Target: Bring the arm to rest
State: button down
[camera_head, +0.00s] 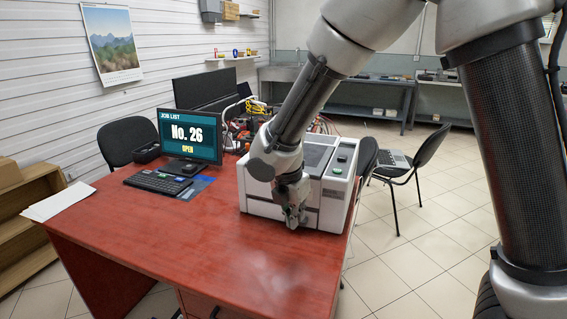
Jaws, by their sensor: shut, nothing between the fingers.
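My arm comes in from the upper right and bends down over the red desk (180,241). My gripper (293,222) points downward, with its fingers shut and nothing between them. It is in front of the white machine (333,194) at the desk's right end and hides part of the machine's front. I cannot tell whether the fingers touch the machine or the desk top.
A monitor (190,136) reading "No. 26 OPEN", a keyboard (158,182) and papers (58,202) are on the desk's left part. Tangled hoses and cables (240,130) lie behind the machine. A black chair (423,158) stands to the right. The desk's front is clear.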

jog(key=s+d+r+m, duration=0.6)
jog(key=d+m, duration=0.3)
jog(key=d, duration=0.2)
jog(key=s+d+r+m+t+y, duration=0.1)
jog(key=s+d+r+m, duration=0.5)
jog(key=d+m, duration=0.3)
jog(key=s+d+r+m+t, duration=0.1)
jog(key=s+d+r+m, duration=0.6)
jog(key=d+m, duration=0.3)
jog(key=d, duration=0.2)
jog(key=shift+d+y, duration=0.3)
